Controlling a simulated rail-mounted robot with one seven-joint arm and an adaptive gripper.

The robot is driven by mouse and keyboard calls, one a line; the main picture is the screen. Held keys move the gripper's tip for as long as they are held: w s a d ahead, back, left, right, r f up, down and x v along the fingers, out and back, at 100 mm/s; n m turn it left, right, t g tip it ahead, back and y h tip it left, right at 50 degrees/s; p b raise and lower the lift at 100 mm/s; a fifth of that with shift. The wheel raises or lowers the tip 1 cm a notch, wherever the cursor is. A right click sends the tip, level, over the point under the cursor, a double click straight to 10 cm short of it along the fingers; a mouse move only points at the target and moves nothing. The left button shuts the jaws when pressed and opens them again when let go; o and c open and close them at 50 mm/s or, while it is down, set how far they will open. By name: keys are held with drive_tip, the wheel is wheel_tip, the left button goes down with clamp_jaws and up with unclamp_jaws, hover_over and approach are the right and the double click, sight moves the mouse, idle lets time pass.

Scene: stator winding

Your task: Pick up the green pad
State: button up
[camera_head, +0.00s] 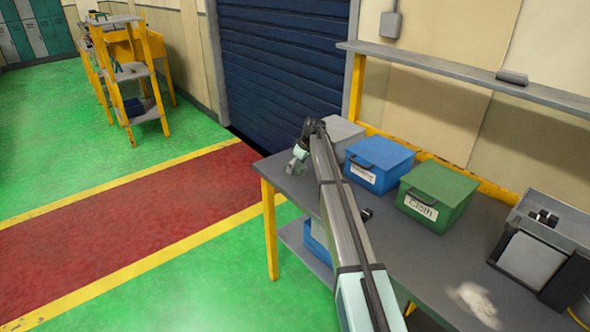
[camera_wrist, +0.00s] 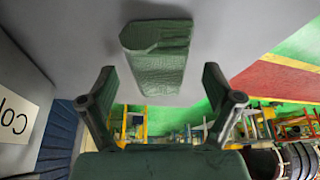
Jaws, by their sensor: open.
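The green pad (camera_wrist: 157,45) is a textured, folded-looking piece on a plain grey surface in the wrist view, at the top centre. My gripper (camera_wrist: 157,74) is open, with one finger on each side of the picture's middle. The pad shows beyond and between the fingertips, with a gap on each side. The fingers do not visibly touch it. In the head view my gripper (camera_head: 299,160) is at the far left end of the workbench (camera_head: 440,258). I cannot make out the pad there.
A grey box (camera_head: 343,133), a blue box (camera_head: 378,163) and a green "Cloth" box (camera_head: 437,195) stand along the bench's back. A labelled box (camera_wrist: 16,117) is close at the left in the wrist view. A grey machine (camera_head: 540,250) stands at the right.

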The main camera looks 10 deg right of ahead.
drive_tip(key=shift+f, duration=0.25)
drive_tip(key=shift+c, duration=0.3)
drive_tip(key=c, duration=1.1)
